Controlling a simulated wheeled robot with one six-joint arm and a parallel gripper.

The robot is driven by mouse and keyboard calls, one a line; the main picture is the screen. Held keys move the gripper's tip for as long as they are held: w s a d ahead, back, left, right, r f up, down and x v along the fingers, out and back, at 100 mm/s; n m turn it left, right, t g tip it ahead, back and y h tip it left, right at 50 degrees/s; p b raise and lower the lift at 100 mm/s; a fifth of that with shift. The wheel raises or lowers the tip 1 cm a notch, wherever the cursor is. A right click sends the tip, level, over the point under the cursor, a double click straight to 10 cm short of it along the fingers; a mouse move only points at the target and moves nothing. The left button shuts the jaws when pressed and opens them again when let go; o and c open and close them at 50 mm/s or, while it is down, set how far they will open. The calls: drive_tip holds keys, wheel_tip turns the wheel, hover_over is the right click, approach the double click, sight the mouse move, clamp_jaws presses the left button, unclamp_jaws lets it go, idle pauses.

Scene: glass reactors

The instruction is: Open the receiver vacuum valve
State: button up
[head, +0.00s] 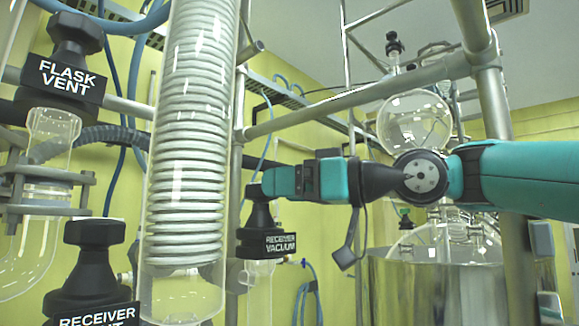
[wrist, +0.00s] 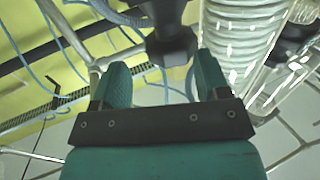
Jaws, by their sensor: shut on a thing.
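The receiver vacuum valve (head: 262,218) is a black knob on a tapered body, with a label reading RECEIVER VACUUM, on a glass neck left of centre in the head view. My teal gripper (head: 270,184) reaches it from the right and is shut on the top of its knob. The near finger hides part of the knob. In the wrist view the dark knob (wrist: 172,48) lies between the tips of the two teal fingers. I cannot tell how far the knob is turned.
The coiled glass condenser (head: 195,140) stands close left of the valve. The flask vent valve (head: 70,70) and another black receiver valve (head: 95,262) are at the far left. Metal frame tubes (head: 330,110) cross behind my arm. A steel vessel (head: 430,290) stands at right.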

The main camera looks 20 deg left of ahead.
drive_tip(key=g+p, duration=0.1)
drive_tip(key=w+n+p, duration=0.1)
drive_tip(key=shift+d+r+g+p, duration=0.15)
drive_tip(key=shift+r+g+p, duration=0.15)
drive_tip(key=shift+r+g, duration=0.1)
drive_tip(key=c, duration=0.3)
drive_tip(key=shift+s+n+g+p, duration=0.1)
drive_tip(key=shift+n+g+p, duration=0.2)
drive_tip(key=shift+p, duration=0.1)
drive_tip(key=shift+c, duration=0.8)
drive_tip(key=shift+o, duration=0.2)
drive_tip(key=g+p, duration=0.1)
drive_tip(key=n+g+p, duration=0.1)
drive_tip(key=p, duration=0.1)
drive_tip(key=shift+s+a, duration=0.2)
drive_tip(key=shift+a, duration=0.1)
drive_tip(key=shift+f+n+g+p, duration=0.3)
drive_tip(key=shift+n+g, duration=0.1)
drive_tip(key=o, duration=0.8)
drive_tip(key=shift+w+f, duration=0.1)
drive_tip(key=shift+f, duration=0.1)
